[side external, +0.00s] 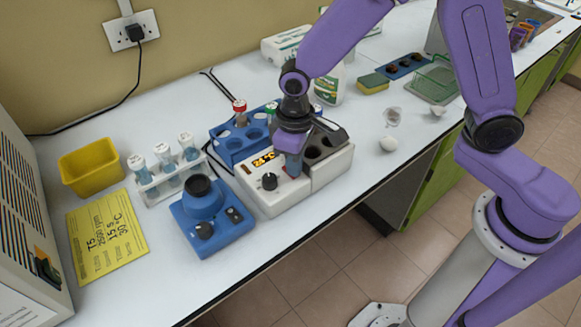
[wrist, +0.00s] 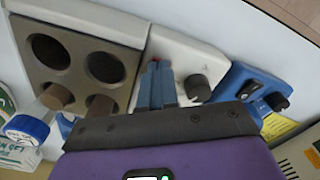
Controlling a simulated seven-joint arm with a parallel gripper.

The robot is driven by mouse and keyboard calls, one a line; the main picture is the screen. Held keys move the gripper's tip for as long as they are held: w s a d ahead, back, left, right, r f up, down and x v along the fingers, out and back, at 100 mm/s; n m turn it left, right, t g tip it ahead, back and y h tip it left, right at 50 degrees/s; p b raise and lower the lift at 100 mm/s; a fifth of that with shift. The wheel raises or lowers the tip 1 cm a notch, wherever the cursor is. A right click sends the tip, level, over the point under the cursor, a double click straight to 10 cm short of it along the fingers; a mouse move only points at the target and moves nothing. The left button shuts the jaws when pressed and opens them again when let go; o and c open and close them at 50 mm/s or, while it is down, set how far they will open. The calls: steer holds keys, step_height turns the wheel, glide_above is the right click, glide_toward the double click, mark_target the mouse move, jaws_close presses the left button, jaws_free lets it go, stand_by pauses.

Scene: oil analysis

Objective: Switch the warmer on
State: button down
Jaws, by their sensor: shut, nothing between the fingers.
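The warmer (side external: 262,200) is a white box on the bench with a lit orange display (side external: 263,158) and a black dial (side external: 269,181). Its grey block with round holes is on the right in the side view and on the left in the wrist view (wrist: 120,97). My gripper (side external: 293,173) is shut and empty, pointing down over the warmer's control panel. In the wrist view its fingertips (wrist: 158,66) are over the white panel, left of the dial (wrist: 197,87). Whether the fingertips touch the panel I cannot tell.
A blue mixer (side external: 205,225) stands left of the warmer, and a blue tube rack (side external: 228,145) behind it. A white rack (side external: 155,192) with capped tubes and a yellow bin (side external: 90,167) are further left. The bench's front edge is close to the warmer.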

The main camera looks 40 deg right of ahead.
steer(key=shift+r, duration=3.5)
steer(key=s+d+r+n, duration=0.1)
steer(key=s+d+n, duration=0.2)
steer(key=s+d, duration=0.5)
steer(key=s+d+r+n, duration=0.2)
steer(key=s+d, duration=0.6)
steer(key=s, duration=0.5)
steer(key=shift+s+d+r+n, duration=0.15)
steer(key=shift+s+r+n, duration=0.1)
steer(key=shift+n, duration=0.55)
